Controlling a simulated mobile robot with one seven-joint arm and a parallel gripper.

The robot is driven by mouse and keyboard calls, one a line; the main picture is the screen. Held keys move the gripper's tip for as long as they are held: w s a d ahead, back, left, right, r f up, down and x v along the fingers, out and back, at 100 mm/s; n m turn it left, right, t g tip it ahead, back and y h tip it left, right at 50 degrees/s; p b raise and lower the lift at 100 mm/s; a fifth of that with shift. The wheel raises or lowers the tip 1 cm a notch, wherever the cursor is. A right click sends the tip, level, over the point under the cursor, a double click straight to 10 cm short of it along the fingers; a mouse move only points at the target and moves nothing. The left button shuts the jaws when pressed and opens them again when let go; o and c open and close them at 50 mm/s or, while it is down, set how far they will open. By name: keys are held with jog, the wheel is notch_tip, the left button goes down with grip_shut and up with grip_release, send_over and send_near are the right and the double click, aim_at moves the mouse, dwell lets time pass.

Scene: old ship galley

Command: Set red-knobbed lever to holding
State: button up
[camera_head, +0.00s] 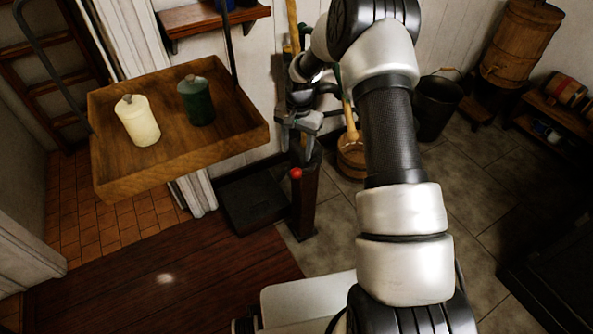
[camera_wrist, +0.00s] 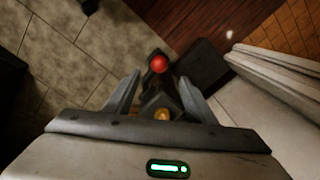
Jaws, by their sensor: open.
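The red knob (camera_head: 296,173) of the lever shows in the head view on the near side of a dark upright post (camera_head: 306,200). In the wrist view the red knob (camera_wrist: 158,63) lies just beyond my fingertips, between their lines. My gripper (camera_head: 301,145) is open, pointing down above the post, and it also shows open in the wrist view (camera_wrist: 160,88). A small yellow-orange round part (camera_wrist: 162,114) shows between my fingers. The lever's shaft is mostly hidden, and I see no readable position marks. I cannot tell whether a finger touches the post.
A wooden tray (camera_head: 180,170) with a cream canister (camera_head: 138,121) and a green canister (camera_head: 196,101) is at left. A wooden bucket (camera_head: 351,158) and a black bucket (camera_head: 438,108) stand behind. A dark low block (camera_head: 252,203) lies beside the post.

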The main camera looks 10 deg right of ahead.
aim_at(297, 170)
notch_tip(297, 170, down, 10)
jog(key=shift+w+a+f+b, duration=0.1)
jog(key=shift+f+b, duration=0.05)
jog(key=shift+b, duration=0.45)
grip_shut()
